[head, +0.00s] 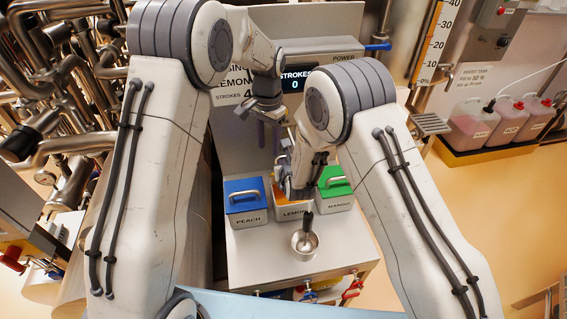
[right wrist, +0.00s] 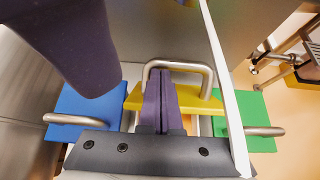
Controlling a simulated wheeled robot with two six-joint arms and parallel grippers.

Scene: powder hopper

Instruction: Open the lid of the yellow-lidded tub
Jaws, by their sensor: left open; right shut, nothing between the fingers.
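The yellow-lidded tub, labelled LEMON (head: 290,213), stands between two other tubs and is largely hidden by my right arm in the head view. Its yellow lid (right wrist: 205,102) and metal bar handle (right wrist: 205,72) show in the right wrist view. My right gripper (right wrist: 160,75) is shut and empty, its fingers overlapping the handle; I cannot tell whether they touch it. In the head view the right gripper (head: 292,190) is low over the tub. My left gripper (head: 268,138) is open and empty above and behind the tubs. Whether the lid is fully seated is unclear.
A blue-lidded PEACH tub (head: 244,198) stands left and a green-lidded MANGO tub (head: 334,190) right, both close by. A metal cup (head: 304,243) with a black-handled tool (head: 308,224) stands in front. A display panel (head: 298,80) is behind.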

